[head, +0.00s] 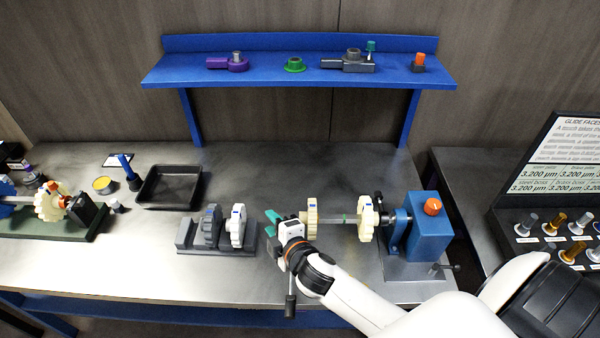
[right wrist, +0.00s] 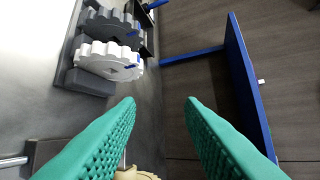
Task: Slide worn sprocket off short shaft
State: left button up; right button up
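A metal shaft (head: 338,219) runs out to the left from a blue drive block (head: 430,226). A cream sprocket (head: 312,218) sits near its free left end and another cream sprocket (head: 366,219) sits close to the block. I cannot tell from wear marks which is worn. My right gripper (head: 286,215) is just left of the end sprocket. In the right wrist view its teal fingers (right wrist: 160,103) are apart with nothing between their tips. Part of a cream sprocket (right wrist: 137,174) shows low between the fingers. My left gripper is not in view.
A grey rack (head: 190,247) holds a dark grey sprocket (head: 211,227) and a white sprocket (head: 237,226), close left of my right gripper. A black tray (head: 168,204) lies behind it. A blue shelf (head: 270,78) with small parts spans the back. The bench's middle back is clear.

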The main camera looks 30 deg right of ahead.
jog(key=w+a+r+n+y+p, duration=0.15)
jog(key=a+r+n+y, duration=0.4)
jog(key=n, duration=0.55)
jog(key=w+a+r+n+y+b, duration=0.1)
jog(key=w+a+r+n+y, duration=0.35)
jog(key=n, duration=0.75)
jog(key=n+g+h+p, duration=0.2)
jog(key=n+g+h, duration=1)
jog(key=n, duration=1.5)
send_over(312, 205)
notch_tip(312, 205, down, 6)
jog(key=shift+s+r+g+y, duration=0.1)
jog(key=shift+g+y, duration=0.8)
jog(key=shift+g, duration=0.3)
jog(key=shift+d, duration=0.1)
notch_tip(312, 205, down, 8)
jog(key=b, duration=0.2)
jog(key=shift+b, duration=0.4)
jog(key=shift+r, duration=0.1)
jog(key=shift+c, duration=0.9)
grip_shut()
jog(key=w+a+b, duration=0.6)
jog(key=a, duration=0.4)
jog(key=shift+w+a+b, duration=0.15)
jog(key=shift+b, duration=0.2)
